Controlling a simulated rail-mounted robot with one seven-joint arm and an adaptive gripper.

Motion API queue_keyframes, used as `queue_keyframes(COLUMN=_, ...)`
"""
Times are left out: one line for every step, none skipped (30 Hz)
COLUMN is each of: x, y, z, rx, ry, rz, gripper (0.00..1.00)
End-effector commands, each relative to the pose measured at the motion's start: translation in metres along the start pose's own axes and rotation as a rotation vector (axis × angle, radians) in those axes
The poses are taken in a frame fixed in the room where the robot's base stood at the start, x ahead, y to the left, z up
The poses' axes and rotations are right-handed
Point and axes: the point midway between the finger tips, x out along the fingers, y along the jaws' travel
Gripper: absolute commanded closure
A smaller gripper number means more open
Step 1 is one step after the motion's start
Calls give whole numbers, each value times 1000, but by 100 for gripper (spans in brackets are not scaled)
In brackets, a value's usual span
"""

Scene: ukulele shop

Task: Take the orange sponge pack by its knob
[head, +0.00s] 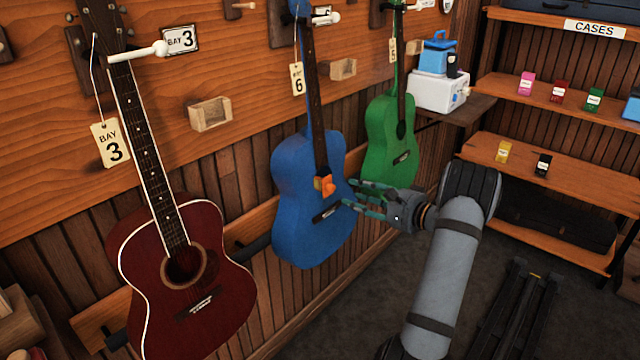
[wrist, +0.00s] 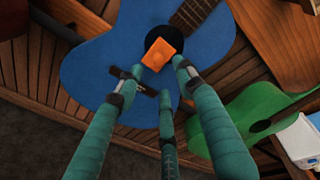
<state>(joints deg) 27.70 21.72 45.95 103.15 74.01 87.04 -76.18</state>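The orange sponge pack (head: 325,186) sits at the soundhole of the blue ukulele (head: 305,218) hanging on the wall. Its small rounded knob (head: 331,190) faces my gripper. In the wrist view the pack (wrist: 162,48) shows as a tilted orange block partly over the dark soundhole, with the knob (wrist: 157,57) faint against it. My gripper (head: 352,192) reaches in from the right, its teal fingertips just short of the pack. In the wrist view the fingers (wrist: 158,74) are spread apart with nothing between them. The exact gap to the knob is hard to tell.
A red ukulele (head: 185,275) hangs at left and a green one (head: 388,145) just behind my gripper. Small wooden boxes (head: 210,114) are fixed to the wall. Shelves (head: 570,165) with small packs stand at right. The floor (head: 400,265) below my gripper is clear.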

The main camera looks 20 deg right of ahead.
Motion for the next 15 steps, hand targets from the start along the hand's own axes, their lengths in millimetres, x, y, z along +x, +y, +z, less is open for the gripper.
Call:
queue_keyframes(x=8, y=-1, z=0, rx=1, ry=-1, rz=1, gripper=62)
queue_keyframes(x=12, y=-1, z=0, rx=1, ry=-2, rz=2, gripper=62)
queue_keyframes(x=16, y=-1, z=0, rx=1, ry=-1, rz=2, gripper=62)
queue_keyframes(x=19, y=-1, z=0, rx=2, ry=-1, rz=1, gripper=62)
queue_keyframes(x=21, y=0, z=0, rx=2, ry=0, rz=1, gripper=62)
queue_keyframes(x=24, y=0, z=0, rx=3, ry=0, rz=1, gripper=62)
queue_keyframes(x=25, y=0, z=0, rx=3, ry=0, rz=2, gripper=62)
queue_keyframes(x=28, y=0, z=1, rx=3, ry=-1, rz=2, gripper=62)
queue_keyframes(x=32, y=0, z=1, rx=2, ry=-1, rz=2, gripper=62)
queue_keyframes(x=36, y=-1, z=2, rx=2, ry=-2, rz=3, gripper=62)
queue_keyframes(x=41, y=0, z=3, rx=3, ry=-4, rz=3, gripper=62)
queue_keyframes(x=47, y=0, z=3, rx=4, ry=-3, rz=3, gripper=62)
queue_keyframes(x=52, y=0, z=4, rx=2, ry=-3, rz=3, gripper=62)
queue_keyframes(x=57, y=0, z=4, rx=3, ry=-3, rz=4, gripper=62)
queue_keyframes(x=62, y=1, z=3, rx=2, ry=-1, rz=3, gripper=62)
